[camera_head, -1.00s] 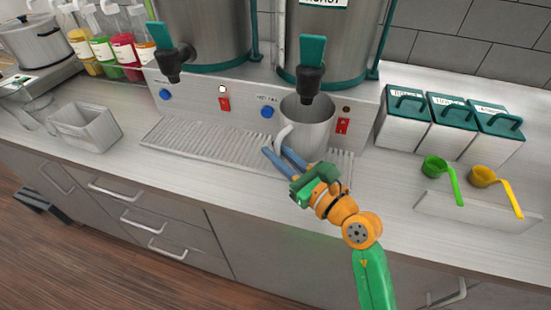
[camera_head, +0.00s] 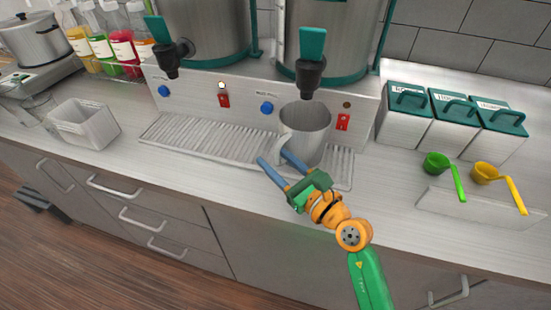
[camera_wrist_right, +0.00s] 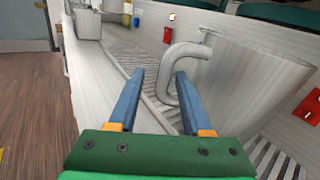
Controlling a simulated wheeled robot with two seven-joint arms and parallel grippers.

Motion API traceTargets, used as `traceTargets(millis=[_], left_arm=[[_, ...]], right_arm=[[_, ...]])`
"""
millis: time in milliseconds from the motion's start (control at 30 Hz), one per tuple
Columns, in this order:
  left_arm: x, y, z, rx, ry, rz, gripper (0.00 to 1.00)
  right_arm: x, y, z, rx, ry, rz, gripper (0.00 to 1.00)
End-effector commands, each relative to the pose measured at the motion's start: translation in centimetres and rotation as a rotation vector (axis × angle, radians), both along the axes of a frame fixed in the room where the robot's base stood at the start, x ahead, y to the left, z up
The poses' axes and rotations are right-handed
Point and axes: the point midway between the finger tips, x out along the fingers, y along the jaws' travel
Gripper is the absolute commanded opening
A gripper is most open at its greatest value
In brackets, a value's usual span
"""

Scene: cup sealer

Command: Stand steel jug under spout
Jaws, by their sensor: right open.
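The steel jug (camera_head: 308,130) stands upright on the ribbed drip tray (camera_head: 190,138), below the right-hand spout (camera_head: 310,72) with its teal lever. Its handle (camera_head: 284,143) faces left and toward me. My right gripper (camera_head: 271,155) is open, with its blue fingers in front of the jug near the handle. In the right wrist view the jug (camera_wrist_right: 245,80) fills the right side. Its handle (camera_wrist_right: 170,75) shows beyond and between the fingertips (camera_wrist_right: 160,75), with nothing gripped. My left gripper is in neither view.
A second spout (camera_head: 172,55) is at the left of the machine. A grey bin (camera_head: 84,124) stands at the left. Teal-lidded canisters (camera_head: 450,115), a green scoop (camera_head: 440,165) and a yellow scoop (camera_head: 490,175) are at the right. The counter front is clear.

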Motion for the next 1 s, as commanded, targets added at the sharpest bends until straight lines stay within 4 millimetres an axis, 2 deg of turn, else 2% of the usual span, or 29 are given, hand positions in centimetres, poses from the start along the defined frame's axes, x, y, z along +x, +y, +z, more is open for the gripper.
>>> traceTargets(millis=[167,267,500,633,767,1000], left_arm=[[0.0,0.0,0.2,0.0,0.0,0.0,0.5],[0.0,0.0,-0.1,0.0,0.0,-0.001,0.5],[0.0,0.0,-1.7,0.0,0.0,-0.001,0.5],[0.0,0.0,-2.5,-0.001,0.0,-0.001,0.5],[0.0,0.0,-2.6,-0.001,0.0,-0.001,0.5],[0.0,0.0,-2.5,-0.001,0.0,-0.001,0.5]], right_arm=[[-0.3,-0.3,0.3,-0.001,0.001,-0.001,0.49],[-1.9,-1.5,0.1,-0.001,0.001,-0.001,0.49],[-6.9,-5.3,-0.2,-0.005,0.001,0.0,0.49],[-8.7,-6.7,-0.1,-0.002,0.001,-0.002,0.49],[-9.5,-7.3,0.2,-0.001,0.001,0.0,0.49],[-9.6,-7.3,0.4,0.001,-0.001,0.0,0.49]])
